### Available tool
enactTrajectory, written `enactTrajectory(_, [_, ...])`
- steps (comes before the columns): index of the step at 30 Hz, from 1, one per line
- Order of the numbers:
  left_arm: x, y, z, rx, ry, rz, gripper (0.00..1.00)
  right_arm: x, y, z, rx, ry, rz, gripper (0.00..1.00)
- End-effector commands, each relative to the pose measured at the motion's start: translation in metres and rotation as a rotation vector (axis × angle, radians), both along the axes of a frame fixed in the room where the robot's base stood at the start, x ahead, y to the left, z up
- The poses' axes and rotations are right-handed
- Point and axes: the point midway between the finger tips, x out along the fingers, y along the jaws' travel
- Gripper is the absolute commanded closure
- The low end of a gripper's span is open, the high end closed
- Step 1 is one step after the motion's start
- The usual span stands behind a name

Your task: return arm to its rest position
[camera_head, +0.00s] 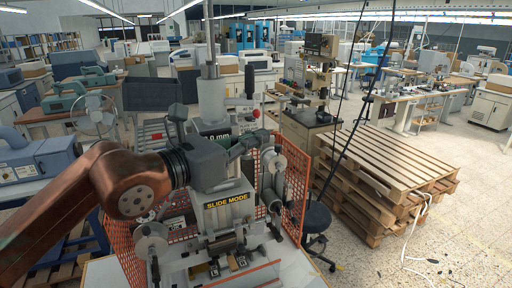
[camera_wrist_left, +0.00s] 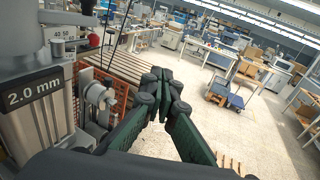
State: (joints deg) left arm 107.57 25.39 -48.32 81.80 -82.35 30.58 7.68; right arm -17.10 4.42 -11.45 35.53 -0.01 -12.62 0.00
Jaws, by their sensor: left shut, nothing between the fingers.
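My left arm comes in from the left in the head view, and its gripper (camera_head: 258,137) is held in front of the stamping machine (camera_head: 229,207), near the machine's upper part. In the wrist view the left gripper's fingers (camera_wrist_left: 163,88) meet at their tips, shut and empty. The machine carries a yellow "SLIDE MODE" label, and part of it is hidden behind my wrist. In the wrist view the machine's "2.0 mm" plate (camera_wrist_left: 35,97) stands close at the left of the fingers. My right gripper is not in view.
An orange mesh guard (camera_head: 296,190) surrounds the machine. A dark stool (camera_head: 317,216) and stacked wooden pallets (camera_head: 385,165) stand to its right. Black cables hang before the pallets. A blue-grey device (camera_head: 38,158) lies behind my arm at left. Floor at far right is mostly open.

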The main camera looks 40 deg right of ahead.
Motion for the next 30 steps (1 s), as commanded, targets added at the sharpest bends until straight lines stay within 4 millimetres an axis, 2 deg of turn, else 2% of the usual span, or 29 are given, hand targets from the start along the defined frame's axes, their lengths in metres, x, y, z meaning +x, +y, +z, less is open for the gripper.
enactTrajectory(6, [-0.006,0.006,0.001,0.000,0.000,0.002,1.00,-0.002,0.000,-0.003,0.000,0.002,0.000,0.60])
enactTrajectory(23, [-0.005,0.006,-0.001,-0.010,0.014,-0.005,1.00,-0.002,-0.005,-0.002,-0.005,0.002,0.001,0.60])
enactTrajectory(26, [-0.005,0.011,-0.007,-0.059,0.079,-0.040,1.00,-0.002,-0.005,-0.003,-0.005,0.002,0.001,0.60])
enactTrajectory(30, [0.003,0.033,-0.012,-0.228,0.272,-0.118,1.00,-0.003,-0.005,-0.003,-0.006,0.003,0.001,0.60])
